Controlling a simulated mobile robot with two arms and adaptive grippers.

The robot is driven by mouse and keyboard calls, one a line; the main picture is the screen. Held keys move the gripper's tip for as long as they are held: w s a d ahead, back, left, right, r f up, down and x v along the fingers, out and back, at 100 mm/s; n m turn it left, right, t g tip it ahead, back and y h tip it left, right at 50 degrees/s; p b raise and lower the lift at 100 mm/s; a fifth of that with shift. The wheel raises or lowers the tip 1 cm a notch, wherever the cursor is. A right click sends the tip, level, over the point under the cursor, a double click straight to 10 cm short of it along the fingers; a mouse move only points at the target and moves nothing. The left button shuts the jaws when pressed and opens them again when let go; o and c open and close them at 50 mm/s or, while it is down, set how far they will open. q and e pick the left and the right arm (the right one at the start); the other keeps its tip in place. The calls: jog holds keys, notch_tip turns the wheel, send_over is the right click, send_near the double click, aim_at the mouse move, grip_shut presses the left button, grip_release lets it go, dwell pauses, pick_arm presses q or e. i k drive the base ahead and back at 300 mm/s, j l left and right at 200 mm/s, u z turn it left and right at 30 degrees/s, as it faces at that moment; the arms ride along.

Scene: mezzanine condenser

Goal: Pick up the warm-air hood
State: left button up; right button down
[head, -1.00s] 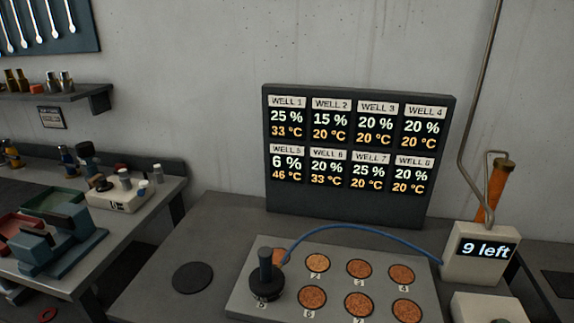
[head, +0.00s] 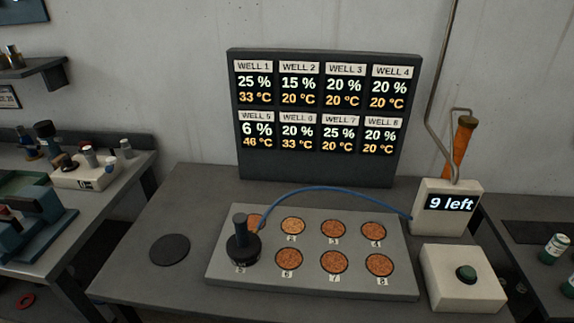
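The warm-air hood (head: 242,246) is a black round cap with an upright handle. It sits over well 5 at the front left of the grey well plate (head: 330,280) and partly hides well 1 behind it. A blue hose (head: 330,190) arches from the hood to a pale box (head: 445,208) that reads "9 left". The other wells hold orange-brown grains. Neither of my grippers is in the head view.
A dark display (head: 325,118) behind the plate reads 6 % and 46 °C for well 5. A black disc (head: 170,249) lies left of the plate. An orange-handled tool (head: 464,140) stands behind the pale box.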

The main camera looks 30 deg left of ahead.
aim_at(244, 248)
jog(key=l+u, duration=0.25)
jog(key=u, duration=0.2)
jog(key=l+u, duration=0.3)
jog(key=u, duration=0.15)
jog(key=l+u, duration=0.25)
jog(key=u, duration=0.15)
